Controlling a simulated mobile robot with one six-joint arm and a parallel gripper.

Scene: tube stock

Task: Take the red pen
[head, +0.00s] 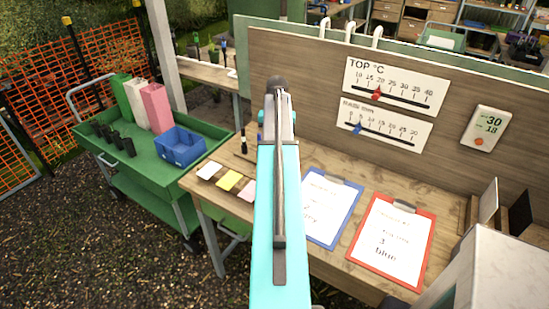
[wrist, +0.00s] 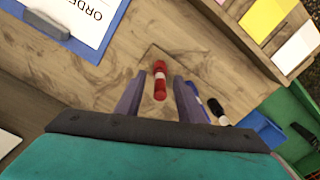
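The red pen (wrist: 160,82), with a pale band around it, shows in the middle of the wrist view. It appears between the two fingers of my gripper (wrist: 159,78), which stand apart with a gap on each side of the pen. I cannot tell how deep the pen is between them. In the head view my turquoise arm hides the red pen and the fingertips.
A blue pen (wrist: 195,90) is partly behind the right finger, and a black pen (wrist: 219,112) is just beyond it. A blue clipboard (head: 346,219) and a red clipboard (head: 422,270) lie on the wooden bench. Coloured cards (head: 229,181) lie left of my arm.

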